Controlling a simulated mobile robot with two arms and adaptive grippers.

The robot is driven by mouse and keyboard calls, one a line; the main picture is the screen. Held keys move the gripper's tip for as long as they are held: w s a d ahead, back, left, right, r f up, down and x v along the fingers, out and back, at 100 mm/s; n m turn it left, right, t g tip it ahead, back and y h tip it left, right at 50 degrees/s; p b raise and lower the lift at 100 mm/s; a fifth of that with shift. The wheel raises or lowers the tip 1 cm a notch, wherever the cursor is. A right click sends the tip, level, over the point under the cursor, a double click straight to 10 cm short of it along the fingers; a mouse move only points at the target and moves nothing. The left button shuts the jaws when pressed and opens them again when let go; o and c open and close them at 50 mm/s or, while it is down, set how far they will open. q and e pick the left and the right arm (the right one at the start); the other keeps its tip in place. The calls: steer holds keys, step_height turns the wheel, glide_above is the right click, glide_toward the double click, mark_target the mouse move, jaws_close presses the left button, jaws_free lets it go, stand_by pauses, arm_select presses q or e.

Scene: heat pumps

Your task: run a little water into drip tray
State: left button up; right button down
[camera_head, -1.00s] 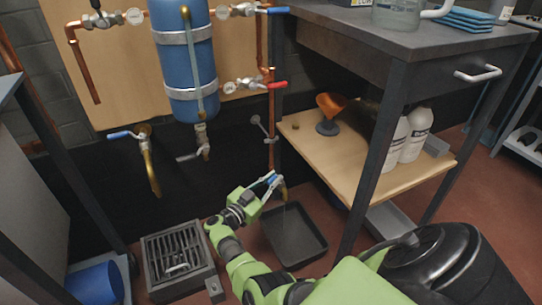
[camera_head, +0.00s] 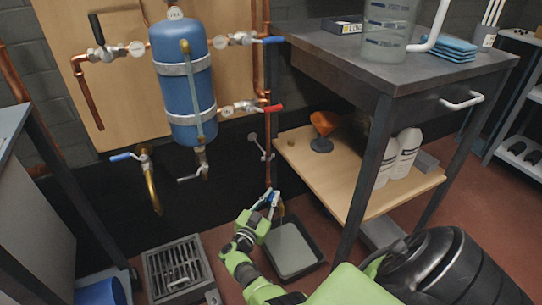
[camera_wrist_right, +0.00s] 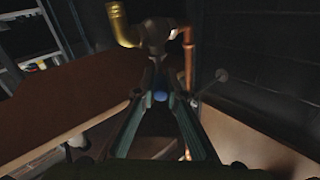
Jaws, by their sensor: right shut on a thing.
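The black drip tray (camera_head: 314,243) lies on the floor below the drain tap at the foot of the copper pipe (camera_head: 267,150). Its inside looks pale grey, as if a layer of water covers the bottom, and a thin stream seems to fall from the tap's brass spout (camera_head: 281,209). My right gripper (camera_head: 268,200) is shut on the tap's blue lever. In the right wrist view the blue lever (camera_wrist_right: 160,96) shows between the fingers, with the brass spout (camera_wrist_right: 122,25) beyond. My left gripper is not in view.
A floor drain grate (camera_head: 177,266) is left of the tray. A bench (camera_head: 400,45) with a low wooden shelf (camera_head: 325,178) stands on the right. A blue tank (camera_head: 185,85) hangs on the wall above.

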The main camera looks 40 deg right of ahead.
steer(key=shift+s+f, duration=0.1)
steer(key=c, duration=2.1)
jaws_free()
